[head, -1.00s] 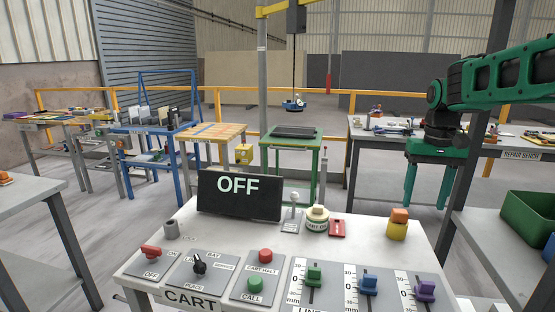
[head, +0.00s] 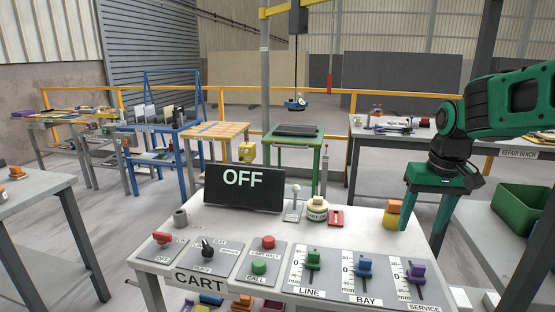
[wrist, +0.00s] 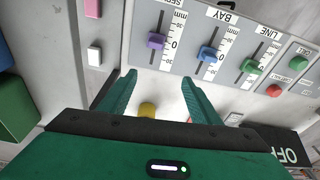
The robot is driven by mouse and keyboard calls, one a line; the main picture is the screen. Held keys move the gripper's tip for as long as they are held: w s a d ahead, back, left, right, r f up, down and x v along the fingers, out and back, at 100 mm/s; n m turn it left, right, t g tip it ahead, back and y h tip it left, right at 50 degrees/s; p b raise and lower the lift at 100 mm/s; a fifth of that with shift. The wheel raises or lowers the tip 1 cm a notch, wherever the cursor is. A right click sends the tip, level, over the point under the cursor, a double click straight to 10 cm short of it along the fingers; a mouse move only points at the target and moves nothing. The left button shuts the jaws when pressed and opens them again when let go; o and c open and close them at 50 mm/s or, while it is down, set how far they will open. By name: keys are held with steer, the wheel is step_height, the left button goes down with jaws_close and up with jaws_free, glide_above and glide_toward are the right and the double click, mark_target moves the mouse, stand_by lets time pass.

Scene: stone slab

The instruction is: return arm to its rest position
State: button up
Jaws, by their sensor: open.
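My gripper (head: 424,228) is green and points down at the right side of the control desk (head: 370,235). Its two fingers are apart with nothing between them. In the wrist view my gripper (wrist: 158,80) is also open, with the purple slider (wrist: 156,41) and blue slider (wrist: 207,54) beyond its fingertips. In the head view the left finger is close beside a yellow block with an orange top (head: 393,214); I cannot tell whether they touch.
The desk carries a black OFF display (head: 243,188), a red lever (head: 162,238), a green slider (head: 313,259) and a round cream-and-green button (head: 317,209). A green bin (head: 520,208) stands at the right. A grey table (head: 35,215) is at the left.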

steer(key=s+a+f+n+t, duration=0.1)
steer(key=s+a+f, duration=0.15)
steer(key=s, duration=0.25)
steer(key=s+a+f+n+t, duration=0.1)
steer(key=s+f, duration=0.2)
steer(key=s, duration=0.2)
steer(key=s+d+f+m+g, duration=0.1)
steer(key=s+d+m+g, duration=0.1)
steer(key=s+d, duration=0.3)
steer(key=s+d+f+m+g, duration=0.1)
steer(key=s+d+m, duration=0.3)
steer(key=s, duration=0.7)
steer(key=shift+s+d+m+g, duration=0.15)
steer(key=shift+d+m+g, duration=0.35)
steer(key=shift+d, duration=0.4)
steer(key=shift+w+f, duration=0.2)
steer(key=shift+w, duration=0.45)
